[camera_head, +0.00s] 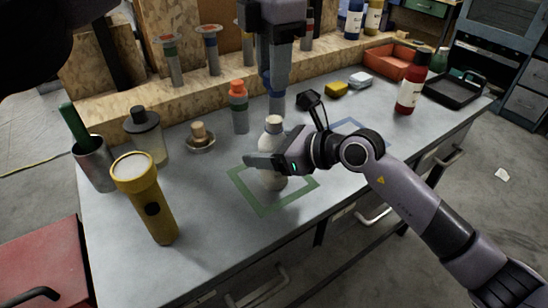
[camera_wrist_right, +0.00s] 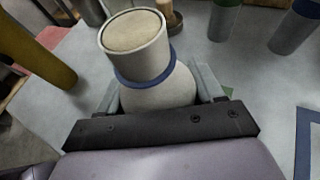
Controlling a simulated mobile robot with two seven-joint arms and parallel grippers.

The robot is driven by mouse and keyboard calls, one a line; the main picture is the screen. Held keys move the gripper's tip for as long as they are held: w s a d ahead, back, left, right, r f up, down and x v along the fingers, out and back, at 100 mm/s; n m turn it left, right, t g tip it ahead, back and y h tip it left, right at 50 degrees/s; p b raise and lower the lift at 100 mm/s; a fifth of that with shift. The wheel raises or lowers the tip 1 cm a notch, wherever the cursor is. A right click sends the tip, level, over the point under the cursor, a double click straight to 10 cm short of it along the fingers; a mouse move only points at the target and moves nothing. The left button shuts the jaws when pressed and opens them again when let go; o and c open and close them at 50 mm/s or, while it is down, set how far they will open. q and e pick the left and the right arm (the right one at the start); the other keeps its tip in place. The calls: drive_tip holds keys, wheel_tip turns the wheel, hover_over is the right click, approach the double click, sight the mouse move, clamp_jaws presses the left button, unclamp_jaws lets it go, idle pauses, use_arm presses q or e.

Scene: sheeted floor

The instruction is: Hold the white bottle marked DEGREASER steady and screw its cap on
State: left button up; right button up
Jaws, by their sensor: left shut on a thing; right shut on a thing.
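The white bottle (camera_head: 272,150) stands upright inside the green square outline on the bench. My right gripper (camera_head: 271,165) comes in from the right and is shut around its body. In the right wrist view the bottle (camera_wrist_right: 158,90) sits between the two fingers, with a blue ring round its neck and a round tan face in a pale rim on top. The DEGREASER lettering cannot be read. My left gripper (camera_head: 278,88) points down, above and apart from the bottle top. It is shut on the cap, which its fingers hide.
A yellow flashlight (camera_head: 146,200), a metal cup (camera_head: 94,165) and a jar (camera_head: 147,138) stand at the left. An orange-capped bottle (camera_head: 239,112) stands behind the white bottle. A red bottle (camera_head: 411,85) and black tray (camera_head: 455,90) are at the right.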

sight(273, 119)
use_arm(q)
drive_tip(key=shift+f, duration=2.5)
drive_tip(key=shift+f, duration=0.1)
drive_tip(key=shift+f, duration=0.75)
drive_tip(key=shift+f, duration=0.6)
